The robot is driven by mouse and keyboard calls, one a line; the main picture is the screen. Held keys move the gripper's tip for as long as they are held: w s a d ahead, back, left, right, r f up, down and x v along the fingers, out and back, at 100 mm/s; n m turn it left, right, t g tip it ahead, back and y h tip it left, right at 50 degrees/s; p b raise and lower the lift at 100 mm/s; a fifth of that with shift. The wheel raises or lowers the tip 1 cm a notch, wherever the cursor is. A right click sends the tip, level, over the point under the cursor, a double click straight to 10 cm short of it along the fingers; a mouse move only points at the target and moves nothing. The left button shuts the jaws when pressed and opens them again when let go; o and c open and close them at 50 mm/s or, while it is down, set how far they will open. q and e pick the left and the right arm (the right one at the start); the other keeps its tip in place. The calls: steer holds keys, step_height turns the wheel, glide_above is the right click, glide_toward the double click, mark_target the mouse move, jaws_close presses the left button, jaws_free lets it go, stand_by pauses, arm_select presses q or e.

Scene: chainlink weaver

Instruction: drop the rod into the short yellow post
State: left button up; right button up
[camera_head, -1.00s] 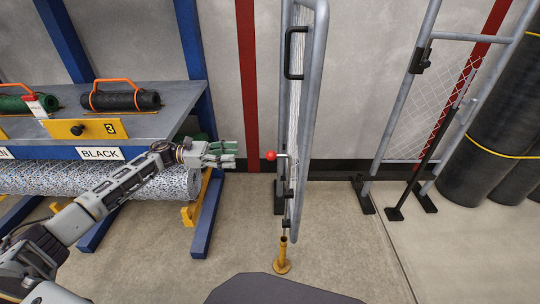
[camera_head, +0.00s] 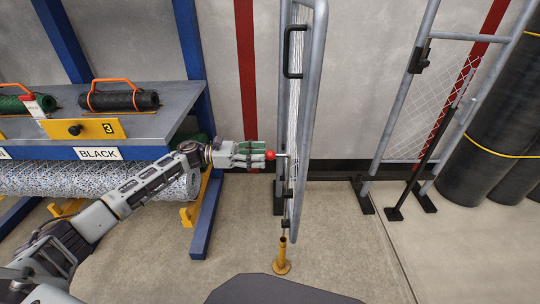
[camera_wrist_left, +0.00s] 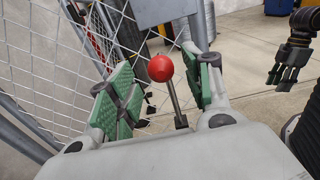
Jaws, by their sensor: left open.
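The rod (camera_head: 284,224) hangs at the lower end of the grey gate frame and has a red ball handle (camera_head: 270,155) on a short bent arm. Its lower tip looks just above the short yellow post (camera_head: 282,262), which stands upright on the floor. My left gripper (camera_head: 262,157) is open at the red ball. In the left wrist view the ball (camera_wrist_left: 160,68) sits between the green finger pads of my left gripper (camera_wrist_left: 162,95), with gaps visible on both sides. My right gripper (camera_wrist_left: 286,75) shows dark at the right of that view; its opening is unclear.
The gate frame (camera_head: 308,110) with a black pull handle (camera_head: 293,52) stands right beside my left gripper. A rack with a blue post (camera_head: 206,215) and mesh roll (camera_head: 90,182) is at left. A second gate frame (camera_head: 398,110) is at right, with open floor between.

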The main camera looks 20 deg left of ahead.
mark_target(270, 155)
arm_select(q)
steer(key=shift+x, duration=2.05)
jaws_close()
